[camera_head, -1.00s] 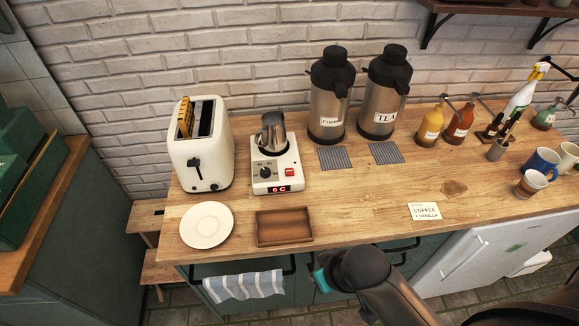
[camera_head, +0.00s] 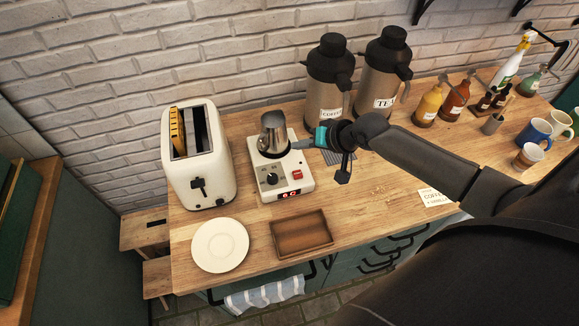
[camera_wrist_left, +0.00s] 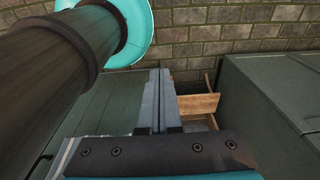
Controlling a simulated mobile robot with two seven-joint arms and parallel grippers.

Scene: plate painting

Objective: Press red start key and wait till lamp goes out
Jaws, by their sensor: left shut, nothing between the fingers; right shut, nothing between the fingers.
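The white heater (camera_head: 303,186) stands on the counter with a metal pitcher (camera_head: 273,133) on its round plate. Its red key (camera_head: 297,174) is on the front right, beside a black dial (camera_head: 271,179). A small display (camera_head: 289,194) below glows red; I cannot make out a separate lamp. My right gripper (camera_head: 298,145) is shut and empty, pointing left beside the pitcher, behind the red key in the picture; I cannot tell whether it touches the pitcher. My left gripper (camera_wrist_left: 161,100) shows shut and empty in the left wrist view, away from the heater.
A toaster (camera_head: 212,172) with bread stands left of the heater. A white plate (camera_head: 220,244) and a wooden tray (camera_head: 301,233) lie in front. Coffee (camera_head: 329,95) and tea (camera_head: 383,85) flasks stand behind my right arm. Bottles and mugs stand at right.

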